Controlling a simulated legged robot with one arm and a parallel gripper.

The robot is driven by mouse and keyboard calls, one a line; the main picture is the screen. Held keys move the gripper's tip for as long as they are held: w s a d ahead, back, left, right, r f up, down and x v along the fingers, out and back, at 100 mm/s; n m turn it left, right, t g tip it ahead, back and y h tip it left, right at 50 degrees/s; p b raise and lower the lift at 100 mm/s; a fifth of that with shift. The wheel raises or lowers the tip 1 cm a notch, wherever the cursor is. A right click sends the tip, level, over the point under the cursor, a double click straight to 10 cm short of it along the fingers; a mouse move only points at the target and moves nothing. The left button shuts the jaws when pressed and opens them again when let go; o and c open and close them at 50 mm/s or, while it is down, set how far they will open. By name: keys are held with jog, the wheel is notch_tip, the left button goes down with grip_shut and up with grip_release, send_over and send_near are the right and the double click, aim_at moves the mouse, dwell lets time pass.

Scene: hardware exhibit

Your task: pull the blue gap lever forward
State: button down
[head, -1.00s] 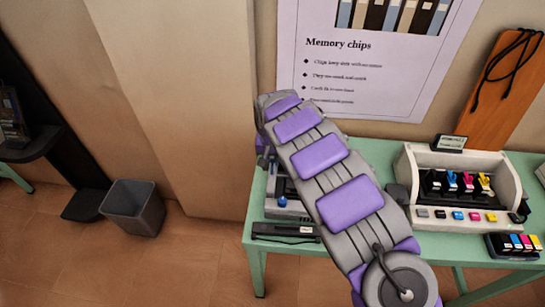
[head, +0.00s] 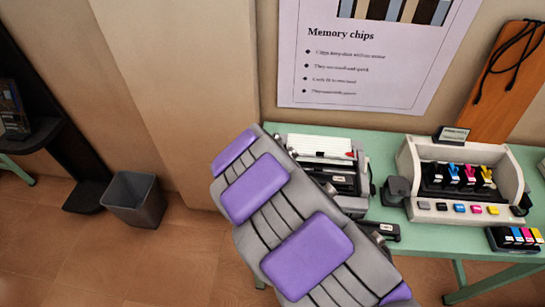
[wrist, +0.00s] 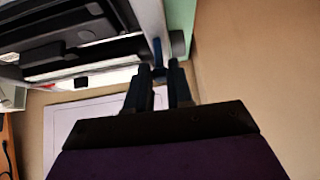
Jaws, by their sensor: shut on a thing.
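The blue gap lever (wrist: 157,48) shows as a small dark blue piece at the side of the printer-like machine in the wrist view. My gripper (wrist: 160,70) has its two dark fingers close around it, shut on the lever. The machine (head: 345,178) stands on the green table in the head view, with white paper in its top, and its dark inside shows in the wrist view (wrist: 75,45). In the head view my arm covers the machine's left part, and the gripper and lever are hidden behind it.
On the green table (head: 400,239), a cream printer (head: 464,212) with coloured cartridges stands to the right. A small cartridge tray (head: 513,239) lies at the front right. A grey bin (head: 134,199) stands on the floor at left. A wall juts out behind my arm.

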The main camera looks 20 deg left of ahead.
jog(key=shift+s+d+f+t+y+b, duration=0.1)
jog(key=shift+s+f+t+y+b, duration=0.35)
jog(key=shift+t+b, duration=0.6)
jog(key=shift+s+d+f+t+y+b, duration=0.15)
jog(key=shift+s+f+t+b, duration=0.25)
jog(key=shift+s+t+b, duration=0.5)
jog(key=shift+w, duration=0.1)
jog(key=c, duration=1)
grip_release()
jog(key=shift+a, duration=0.15)
